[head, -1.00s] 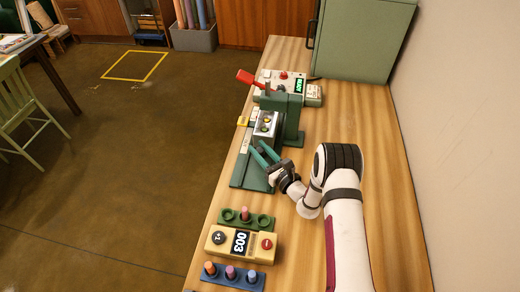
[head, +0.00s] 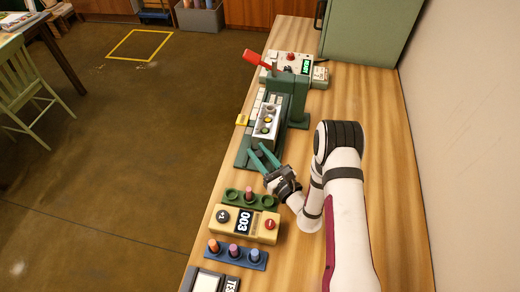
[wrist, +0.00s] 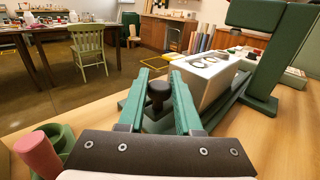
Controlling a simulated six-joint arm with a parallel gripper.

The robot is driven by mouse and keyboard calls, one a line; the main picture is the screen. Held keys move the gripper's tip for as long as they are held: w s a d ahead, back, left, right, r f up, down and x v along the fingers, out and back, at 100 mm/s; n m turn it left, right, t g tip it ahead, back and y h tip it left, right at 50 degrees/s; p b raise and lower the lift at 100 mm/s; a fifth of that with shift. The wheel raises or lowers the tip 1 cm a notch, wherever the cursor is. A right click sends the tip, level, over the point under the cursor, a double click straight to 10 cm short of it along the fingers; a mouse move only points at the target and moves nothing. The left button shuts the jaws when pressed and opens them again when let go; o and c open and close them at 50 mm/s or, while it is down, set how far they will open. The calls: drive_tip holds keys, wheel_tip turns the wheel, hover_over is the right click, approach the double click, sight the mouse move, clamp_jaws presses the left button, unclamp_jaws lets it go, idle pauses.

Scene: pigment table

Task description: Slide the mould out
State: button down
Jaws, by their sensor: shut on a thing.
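The mould (head: 266,130) is a pale metal block with round cavities along its top, some showing yellow. It lies on the dark green track of the press (head: 288,92), mostly clear of the upright frame, with its far end near the frame. In the wrist view the mould (wrist: 207,80) is right of centre, with a dark knob (wrist: 160,92) at its near end. My gripper (head: 260,157) has green fingers, which also show in the wrist view (wrist: 161,85). They are shut on the knob, one on each side.
A red lever (head: 254,58) stands by the press, near a control box (head: 292,68) with a green display. Close in front are a green rack (head: 232,195) with one pink peg, a yellow counter (head: 262,231) reading 003 and a blue rack (head: 223,256) with three pegs.

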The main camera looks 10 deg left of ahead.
drive_tip(key=c, duration=0.6)
unclamp_jaws()
drive_tip(key=shift+d, duration=0.1)
drive_tip(key=v, duration=1.5)
drive_tip(key=shift+s+d, duration=0.2)
drive_tip(key=shift+s, duration=0.1)
